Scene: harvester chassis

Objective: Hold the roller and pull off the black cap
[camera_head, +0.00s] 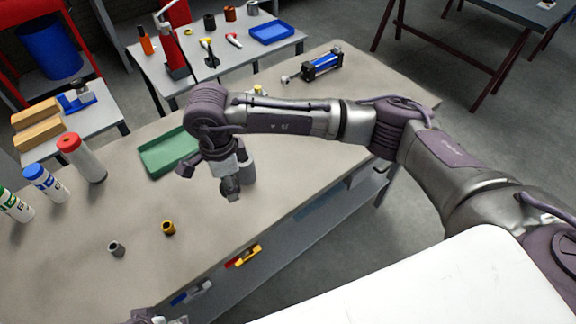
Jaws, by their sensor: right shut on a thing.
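My right arm reaches in from the right across the workbench. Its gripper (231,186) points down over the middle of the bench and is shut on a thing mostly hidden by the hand. A grey cylindrical piece (248,170) shows beside the fingers; it looks like the roller, but I cannot make out its full shape. No black cap can be told apart from the dark fingers. A small part of my left gripper (146,316) shows at the bottom edge, and its jaws cannot be read.
A green tray (166,155) lies left of the right gripper. A grey bushing (116,249) and a yellow one (168,228) stand in front. A blue-black cylinder (321,65) lies at the back.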

